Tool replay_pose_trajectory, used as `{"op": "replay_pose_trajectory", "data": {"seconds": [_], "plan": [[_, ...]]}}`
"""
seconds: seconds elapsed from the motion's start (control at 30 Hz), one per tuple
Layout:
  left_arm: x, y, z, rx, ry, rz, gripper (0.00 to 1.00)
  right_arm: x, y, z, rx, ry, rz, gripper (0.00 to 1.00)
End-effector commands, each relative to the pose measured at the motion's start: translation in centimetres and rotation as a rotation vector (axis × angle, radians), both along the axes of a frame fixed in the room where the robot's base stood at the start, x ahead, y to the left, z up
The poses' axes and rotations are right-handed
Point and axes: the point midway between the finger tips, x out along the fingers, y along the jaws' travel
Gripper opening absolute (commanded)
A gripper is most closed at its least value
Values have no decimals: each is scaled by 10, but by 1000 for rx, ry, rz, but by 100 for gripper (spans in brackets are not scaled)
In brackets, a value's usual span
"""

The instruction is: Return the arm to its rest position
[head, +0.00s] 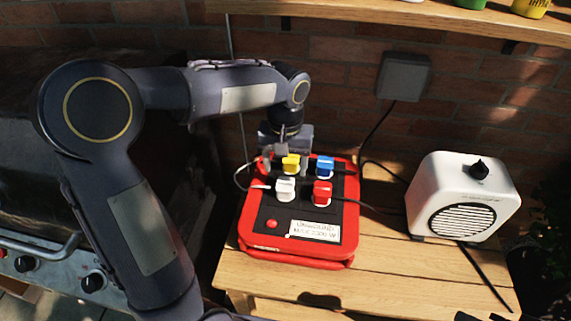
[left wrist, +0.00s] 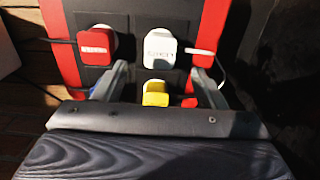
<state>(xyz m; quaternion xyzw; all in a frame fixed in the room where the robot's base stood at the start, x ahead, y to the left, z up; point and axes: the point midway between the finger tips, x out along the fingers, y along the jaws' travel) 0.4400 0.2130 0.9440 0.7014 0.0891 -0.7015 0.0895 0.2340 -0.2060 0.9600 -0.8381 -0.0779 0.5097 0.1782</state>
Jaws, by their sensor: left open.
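My left gripper (head: 286,158) is open at the far edge of the red and black power box (head: 249,231). Its fingers stand apart on either side of the yellow plug (head: 291,164), with nothing visibly clamped; whether they touch it I cannot tell. The left wrist view shows the yellow plug (left wrist: 155,95) between and below the open fingers (left wrist: 158,75). My left arm reaches in from the left, bent at the elbow. My right gripper is not in view.
The box also carries a blue plug (head: 325,167), white plug (head: 286,189) and red plug (head: 323,192), with cords trailing. A white heater (head: 462,197) stands right on the wooden table (head: 385,281). A brick wall, outlet box (head: 403,76) and shelf (head: 400,12) are behind; a grill (head: 60,262) is left.

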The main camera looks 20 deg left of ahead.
Motion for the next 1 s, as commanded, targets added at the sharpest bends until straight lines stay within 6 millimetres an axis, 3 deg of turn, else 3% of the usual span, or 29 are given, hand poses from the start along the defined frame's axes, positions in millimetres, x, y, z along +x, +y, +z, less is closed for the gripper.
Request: {"op": "replay_pose_trajectory", "data": {"seconds": [0.27, 0.37, 0.47, 0.7, 0.9, 1.0], "plan": [[-2, 1, 1, -2, -3, 0, 65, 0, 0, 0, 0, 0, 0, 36], [-12, 4, 10, -18, -21, -6, 65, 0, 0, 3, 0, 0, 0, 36], [-36, 10, 26, -53, -64, -17, 65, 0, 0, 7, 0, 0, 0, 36], [-116, 16, 55, -170, -225, -58, 65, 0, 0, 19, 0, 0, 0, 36], [-172, 8, 57, -251, -382, -83, 65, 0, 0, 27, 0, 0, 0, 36], [-190, 2, 54, -278, -446, -92, 65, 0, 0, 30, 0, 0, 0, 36]]}}
